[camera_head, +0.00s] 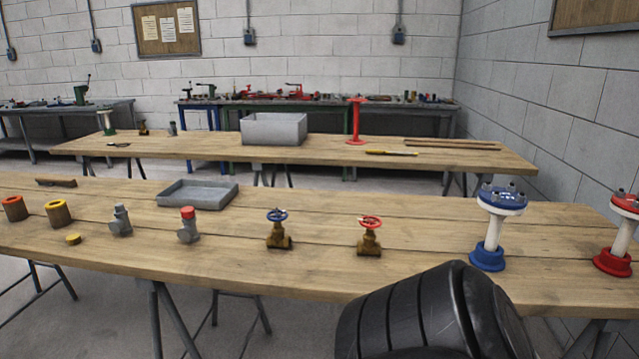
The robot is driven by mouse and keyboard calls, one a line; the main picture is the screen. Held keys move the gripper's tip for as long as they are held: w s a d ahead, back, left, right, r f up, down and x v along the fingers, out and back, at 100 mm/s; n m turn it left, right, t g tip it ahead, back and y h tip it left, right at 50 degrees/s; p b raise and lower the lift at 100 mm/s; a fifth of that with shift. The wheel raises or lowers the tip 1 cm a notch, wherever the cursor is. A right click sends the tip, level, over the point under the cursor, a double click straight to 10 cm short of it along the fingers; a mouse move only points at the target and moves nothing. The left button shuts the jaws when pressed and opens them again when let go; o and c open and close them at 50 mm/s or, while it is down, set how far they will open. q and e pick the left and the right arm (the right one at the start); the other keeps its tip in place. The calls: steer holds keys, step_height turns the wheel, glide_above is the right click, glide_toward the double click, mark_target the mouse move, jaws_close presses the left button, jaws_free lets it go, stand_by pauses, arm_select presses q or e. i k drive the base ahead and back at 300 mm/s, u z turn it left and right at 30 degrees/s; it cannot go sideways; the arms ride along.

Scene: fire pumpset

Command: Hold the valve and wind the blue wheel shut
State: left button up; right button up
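A brass valve with a blue wheel (277,216) stands upright near the middle of the front table; its brass body (278,238) rests on the wood. A similar brass valve with a red wheel (370,223) stands to its right. Nothing touches either valve. A black ribbed arm part of mine fills the bottom right of the view, in front of the table's near edge. Neither of my grippers shows. Whether the blue wheel is open or shut cannot be told.
The front table (330,275) holds a grey tray (197,194), grey fittings (121,221), and a blue-flanged pipe (493,230) and a red-flanged pipe (620,235) at right. A second table (215,148) with a grey box (273,129) stands behind. Bare wood lies in front of the valves.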

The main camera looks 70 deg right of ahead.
mark_target(277, 218)
steer(key=z, duration=1.95)
